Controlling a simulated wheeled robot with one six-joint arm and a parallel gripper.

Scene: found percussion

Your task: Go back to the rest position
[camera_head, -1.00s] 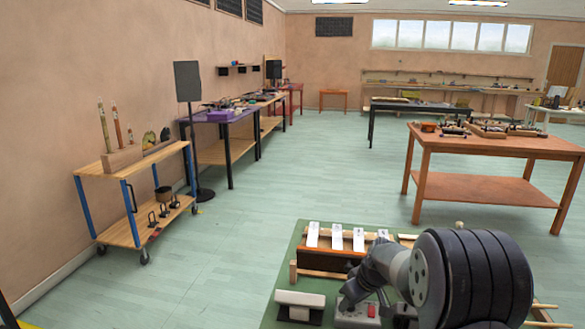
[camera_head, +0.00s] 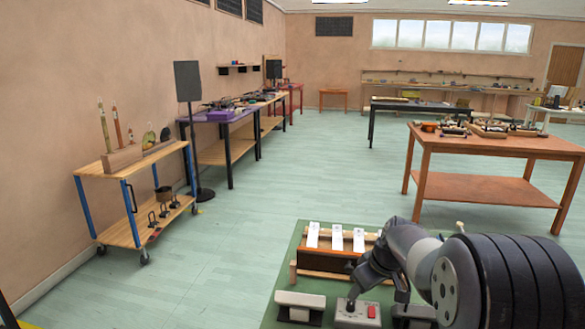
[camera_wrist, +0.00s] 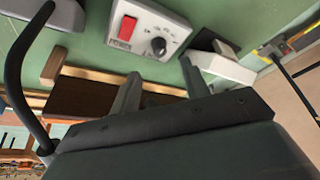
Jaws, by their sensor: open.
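My gripper (camera_head: 375,285) is open and empty in the head view, above the green work surface (camera_head: 283,262) and close to a control box (camera_head: 345,318). In the wrist view the two fingers of my gripper (camera_wrist: 160,88) are spread apart with nothing between them. The control box (camera_wrist: 148,22) there is pale, with a red switch marked POWER and a dark round knob. The gap between fingers and box cannot be judged exactly. My arm hides the right part of the work surface.
White labelled plates (camera_head: 337,238) lie on a wooden frame behind the box. A white-topped block (camera_head: 300,299) stands left of it. A wooden cart (camera_head: 130,165) is at the left and a brown table (camera_head: 490,145) at the right. Open floor lies between.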

